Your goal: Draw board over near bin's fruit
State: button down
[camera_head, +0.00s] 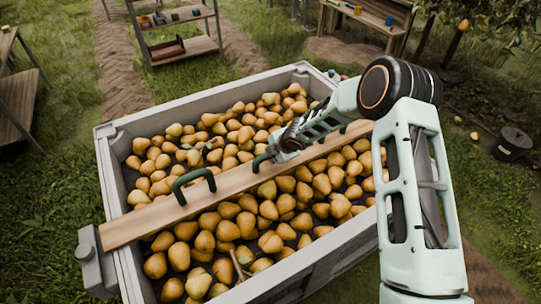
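The wooden board (150,219) lies across the pear-filled bin (110,160), slanting from the left wall up toward the right. One green handle (193,180) stands clear on its left half. Another green handle (259,160) shows farther right, partly hidden by my gripper. My gripper (276,151) is low over the board at that second handle. Its fingers are small and partly hidden, so I cannot tell whether they close on the handle. Pears (280,215) fill the bin on both sides of the board.
A grey block (90,258) sits at the bin's left wall by the board's end. Shelving (180,40) stands behind, and a workbench (370,20) at the back right. A dark bucket (512,144) is on the grass at right. My arm hides the bin's right side.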

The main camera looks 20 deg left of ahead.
jog(key=shift+w+a+r, duration=0.1)
jog(key=shift+w+r, duration=0.05)
jog(key=shift+r, duration=0.05)
jog(key=c, duration=1.8)
grip_release()
jog(key=shift+o, duration=0.3)
jog(key=shift+s+f, duration=0.2)
jog(key=shift+f, duration=0.05)
jog(key=shift+d+r, duration=0.25)
jog(key=shift+r, duration=0.05)
jog(key=v, duration=1.1)
jog(key=shift+r, duration=0.35)
jog(key=shift+d, duration=0.15)
